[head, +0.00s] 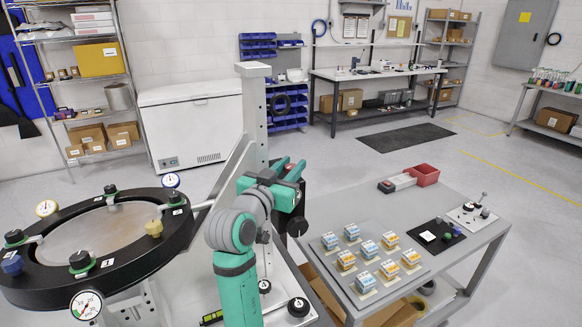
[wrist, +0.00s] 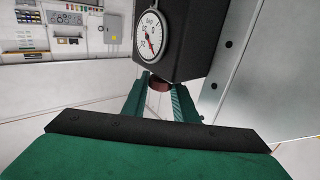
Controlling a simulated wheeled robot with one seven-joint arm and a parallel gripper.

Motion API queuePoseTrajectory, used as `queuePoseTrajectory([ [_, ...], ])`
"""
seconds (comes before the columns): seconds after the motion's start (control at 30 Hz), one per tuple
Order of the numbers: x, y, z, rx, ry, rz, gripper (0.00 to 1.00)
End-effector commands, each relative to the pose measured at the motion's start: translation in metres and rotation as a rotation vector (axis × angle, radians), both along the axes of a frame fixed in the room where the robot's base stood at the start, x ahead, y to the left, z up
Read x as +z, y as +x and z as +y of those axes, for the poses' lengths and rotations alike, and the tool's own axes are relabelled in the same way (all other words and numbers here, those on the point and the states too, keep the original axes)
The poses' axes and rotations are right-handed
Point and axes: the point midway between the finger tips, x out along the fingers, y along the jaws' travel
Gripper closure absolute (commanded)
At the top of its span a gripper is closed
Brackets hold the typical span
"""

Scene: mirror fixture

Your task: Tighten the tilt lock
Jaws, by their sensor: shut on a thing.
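The mirror fixture has a thick black ring (head: 45,290) around a round mirror plate (head: 100,232), at the left of the head view. My gripper (head: 289,168) is beside the fixture's pale upright post (head: 255,105). In the wrist view my gripper (wrist: 160,84) has its green fingers closed around a small reddish-brown knob (wrist: 159,86), which looks like the tilt lock. The knob sits under a dark block (wrist: 185,50) that carries a round white dial (wrist: 150,36). The fingers hide much of the knob, and I cannot read its turn.
Dial gauges and several knobs sit around the ring. A white chest freezer (head: 190,125) stands behind. The floor beyond the cart is open.

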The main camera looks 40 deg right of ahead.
Motion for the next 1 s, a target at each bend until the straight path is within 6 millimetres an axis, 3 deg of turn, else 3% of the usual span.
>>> queuePoseTrajectory([
  [0.4,-0.0008,0.0011,0.0006,-0.174,0.001,0.003,0.96],
  [0.93,-0.0008,0.0005,-0.0001,-0.199,0.002,0.002,0.96],
  [0.97,-0.0008,0.0005,-0.0001,-0.199,0.002,0.002,0.72],
  [1.0,-0.0008,0.0005,-0.0001,-0.199,0.002,0.002,0.62],
])
